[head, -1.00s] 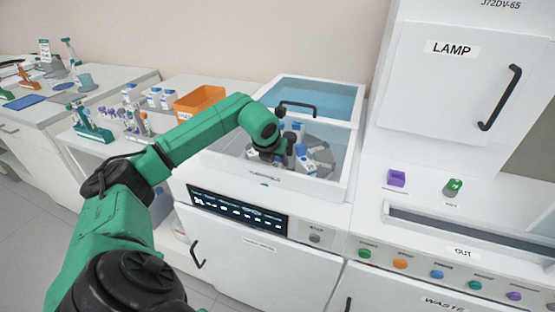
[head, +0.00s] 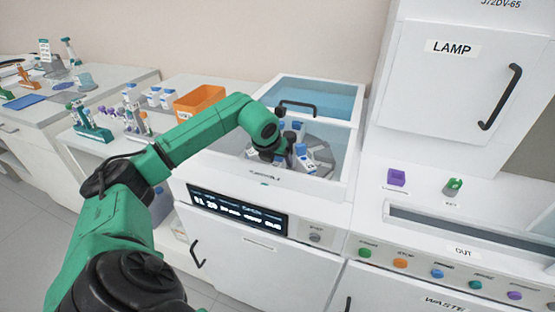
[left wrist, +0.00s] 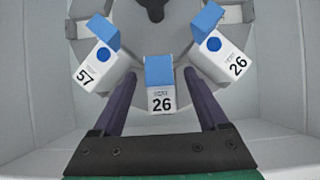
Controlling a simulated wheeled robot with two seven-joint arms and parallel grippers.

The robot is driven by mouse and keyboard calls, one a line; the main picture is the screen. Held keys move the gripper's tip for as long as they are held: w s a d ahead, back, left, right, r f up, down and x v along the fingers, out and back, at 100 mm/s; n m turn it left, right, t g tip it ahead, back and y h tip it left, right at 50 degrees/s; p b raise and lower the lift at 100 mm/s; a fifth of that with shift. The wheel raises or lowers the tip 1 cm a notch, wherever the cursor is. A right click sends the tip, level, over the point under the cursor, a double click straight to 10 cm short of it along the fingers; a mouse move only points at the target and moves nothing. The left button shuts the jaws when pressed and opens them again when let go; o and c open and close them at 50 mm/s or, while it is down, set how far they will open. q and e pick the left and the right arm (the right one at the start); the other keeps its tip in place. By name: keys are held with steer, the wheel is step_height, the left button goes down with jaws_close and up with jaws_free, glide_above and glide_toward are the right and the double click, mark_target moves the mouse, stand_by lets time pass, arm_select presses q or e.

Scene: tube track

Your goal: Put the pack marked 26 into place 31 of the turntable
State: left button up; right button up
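A white pack with a blue top, marked 26 (left wrist: 161,98), is between the fingers of my left gripper (left wrist: 158,76) in the left wrist view. The fingers are apart, with a gap on each side of the pack. A second pack marked 26 (left wrist: 226,58) is at the right and a pack marked 57 (left wrist: 96,66) at the left, both tilted in the picture. They are on the grey turntable (left wrist: 128,20). In the head view my left gripper (head: 285,163) reaches into the machine's well, partly hiding the turntable (head: 325,160). I cannot read place numbers.
Pale walls (left wrist: 30,110) of the well surround the turntable closely. A blue-tinted lid with a black handle (head: 297,106) is behind it. An orange bin (head: 199,101) stands to the left. A lit display (head: 238,211) is on the machine's front.

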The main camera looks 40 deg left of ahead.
arm_select(q)
steer(key=b+v, duration=0.1)
steer(key=v, duration=1.3)
steer(key=shift+s+r, duration=0.2)
steer(key=shift+r, duration=0.05)
